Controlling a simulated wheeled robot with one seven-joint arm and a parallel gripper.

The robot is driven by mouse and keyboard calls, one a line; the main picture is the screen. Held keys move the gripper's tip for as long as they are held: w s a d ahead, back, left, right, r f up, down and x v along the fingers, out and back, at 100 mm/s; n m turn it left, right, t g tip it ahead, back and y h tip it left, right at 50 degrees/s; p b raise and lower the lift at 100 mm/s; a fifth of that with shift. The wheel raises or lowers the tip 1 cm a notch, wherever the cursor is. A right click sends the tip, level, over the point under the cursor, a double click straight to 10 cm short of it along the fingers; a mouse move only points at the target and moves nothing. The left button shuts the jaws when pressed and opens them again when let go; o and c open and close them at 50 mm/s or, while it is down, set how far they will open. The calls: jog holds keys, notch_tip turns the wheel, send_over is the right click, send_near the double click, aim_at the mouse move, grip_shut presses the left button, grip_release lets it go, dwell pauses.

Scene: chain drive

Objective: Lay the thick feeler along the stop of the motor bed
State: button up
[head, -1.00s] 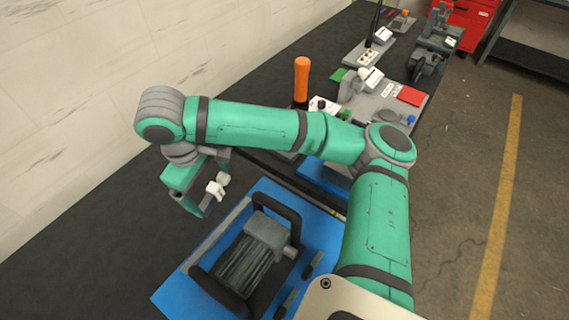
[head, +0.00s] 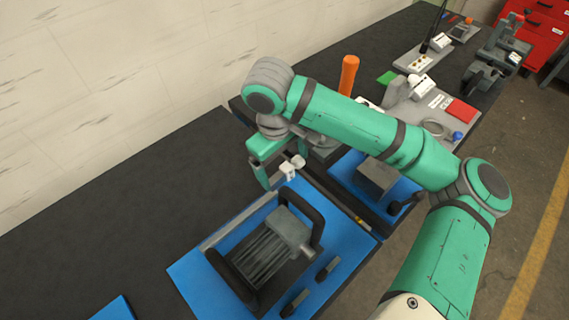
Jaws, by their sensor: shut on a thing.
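The motor bed is a blue plate (head: 202,281) at lower middle in the head view. A grey finned motor (head: 268,252) sits on it between black bars. A long pale grey strip (head: 238,221) runs along the plate's wall-side edge and looks like the stop. My gripper (head: 277,178) hangs above the far end of this strip, pointing down. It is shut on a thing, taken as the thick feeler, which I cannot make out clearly. A small white part (head: 291,167) shows beside the jaws; I cannot tell what it is.
Two small dark pieces lie on the plate's right side, one here (head: 328,269). A second blue plate with a grey block (head: 375,180) is behind my gripper. An orange handle (head: 348,75) stands farther back. The black bench (head: 110,235) is clear towards the wall.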

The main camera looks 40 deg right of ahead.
aim_at(283, 180)
jog(key=shift+s, duration=0.1)
jog(key=shift+a+f, duration=0.15)
jog(key=shift+f, duration=4.15)
jog(key=o, duration=1.1)
jog(key=r, duration=0.3)
jog(key=a+r, duration=0.1)
jog(key=r, duration=0.6)
jog(key=shift+s+a+r, duration=0.1)
jog(key=shift+a+r, duration=0.05)
jog(key=shift+r, duration=0.25)
